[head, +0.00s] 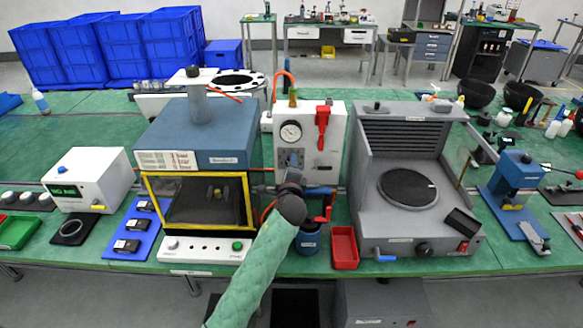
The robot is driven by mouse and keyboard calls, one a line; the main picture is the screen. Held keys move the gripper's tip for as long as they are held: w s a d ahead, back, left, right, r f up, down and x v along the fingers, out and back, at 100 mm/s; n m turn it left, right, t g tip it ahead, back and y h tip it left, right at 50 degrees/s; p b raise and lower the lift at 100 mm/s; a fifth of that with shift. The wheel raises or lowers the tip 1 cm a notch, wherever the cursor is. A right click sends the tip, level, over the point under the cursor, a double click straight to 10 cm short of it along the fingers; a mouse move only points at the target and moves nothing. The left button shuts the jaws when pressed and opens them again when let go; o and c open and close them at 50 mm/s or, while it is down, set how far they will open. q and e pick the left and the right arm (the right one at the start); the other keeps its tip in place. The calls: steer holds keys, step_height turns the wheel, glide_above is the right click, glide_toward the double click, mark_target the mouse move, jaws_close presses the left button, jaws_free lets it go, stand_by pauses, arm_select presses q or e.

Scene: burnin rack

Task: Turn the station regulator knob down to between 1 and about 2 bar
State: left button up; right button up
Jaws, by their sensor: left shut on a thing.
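The station panel (325,155) is a light grey upright box with a round white gauge (291,132) on its face. The gauge needle is too small to read. My left arm rises from the bottom, and my left gripper (292,177) is at the panel front, below the gauge. It is shut on the regulator knob, which is mostly hidden behind the gripper and wrist. My right gripper is not in view.
A red lever (322,125) is on the panel's right side. A blue-grey chamber with a yellow-framed window (200,200) stands close on the left. A red bin (344,247) and a grey machine (410,150) stand to the right. A dark blue pot (308,242) sits below the panel.

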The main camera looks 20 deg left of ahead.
arm_select(q)
steer(key=o, duration=1)
steer(key=shift+a, duration=0.1)
steer(key=shift+c, duration=0.2)
steer(key=b+v, duration=0.2)
steer(key=v, duration=0.6)
steer(key=shift+b, duration=0.3)
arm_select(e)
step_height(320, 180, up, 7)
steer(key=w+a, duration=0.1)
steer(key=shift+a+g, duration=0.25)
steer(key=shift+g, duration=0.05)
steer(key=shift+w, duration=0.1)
